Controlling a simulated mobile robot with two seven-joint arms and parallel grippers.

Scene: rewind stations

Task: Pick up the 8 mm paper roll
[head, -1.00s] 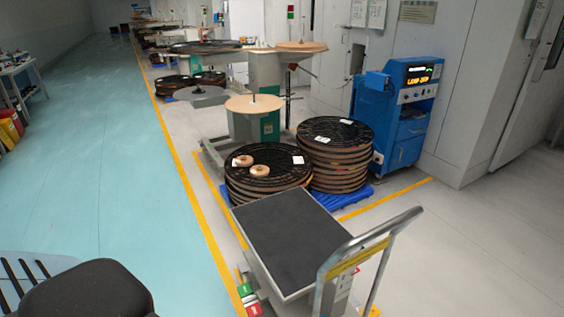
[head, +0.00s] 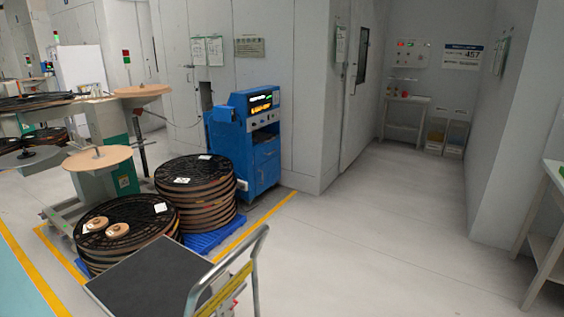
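Two small tan paper rolls lie on top of the front stack of black reels (head: 103,238) in the head view. One small roll (head: 97,224) is at the left and the other small roll (head: 118,230) is just right of it. I cannot read any width on them, so I cannot tell which is 8 mm. Neither of my grippers is in view.
A cart with a dark top (head: 150,277) and a metal handle (head: 257,245) stands in front of the reel stacks. A second reel stack (head: 196,182) stands behind on a blue pallet (head: 205,240). A blue machine (head: 243,143) is beside it.

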